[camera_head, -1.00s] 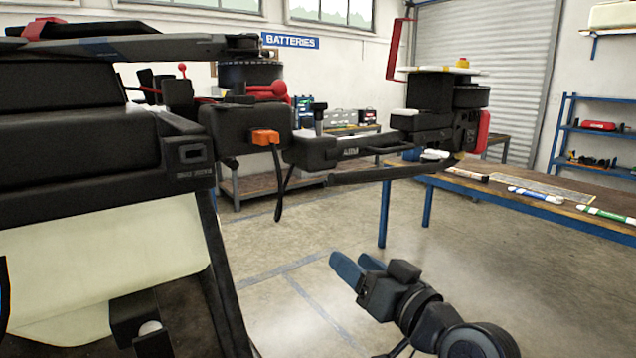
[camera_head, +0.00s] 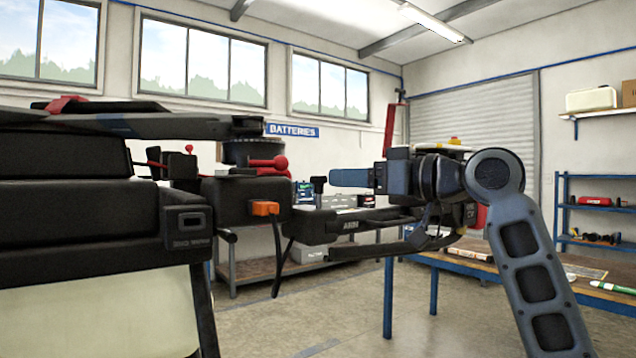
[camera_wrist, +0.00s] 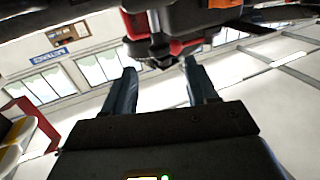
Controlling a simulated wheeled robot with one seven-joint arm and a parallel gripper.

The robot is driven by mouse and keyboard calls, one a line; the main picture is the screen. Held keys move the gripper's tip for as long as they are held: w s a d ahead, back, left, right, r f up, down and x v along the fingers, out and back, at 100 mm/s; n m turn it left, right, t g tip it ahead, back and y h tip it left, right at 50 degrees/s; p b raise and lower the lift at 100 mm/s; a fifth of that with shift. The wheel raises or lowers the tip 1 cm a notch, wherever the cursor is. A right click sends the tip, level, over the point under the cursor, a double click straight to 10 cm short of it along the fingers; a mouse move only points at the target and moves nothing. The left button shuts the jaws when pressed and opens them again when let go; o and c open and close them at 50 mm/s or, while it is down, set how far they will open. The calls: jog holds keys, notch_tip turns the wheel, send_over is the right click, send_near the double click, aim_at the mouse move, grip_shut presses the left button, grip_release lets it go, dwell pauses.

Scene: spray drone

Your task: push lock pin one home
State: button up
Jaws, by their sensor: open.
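The spray drone's dark body (camera_head: 80,220) fills the left of the head view. At its arm joint block (camera_head: 240,200) is a red ball-ended piece (camera_head: 268,163), and a smaller red knob (camera_head: 188,148) stands further left. I cannot tell which of them is lock pin one. My gripper (camera_head: 340,178) is to the right of the joint, pointing left, apart from the red piece. In the wrist view my gripper (camera_wrist: 161,85) has its two fingers apart with nothing held. A dark part with red pieces (camera_wrist: 185,46) shows beyond and above the fingertips.
The drone's folded arm (camera_head: 345,226) runs right, just below my gripper. An orange connector (camera_head: 264,208) with a hanging black cable is on the joint block. A workbench (camera_head: 470,262) stands behind at the right, and open floor lies below.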

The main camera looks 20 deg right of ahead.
aim_at(326, 177)
jog(key=shift+p+x, duration=0.65)
jog(key=shift+x, duration=3.2)
jog(key=shift+r, duration=0.1)
grip_shut()
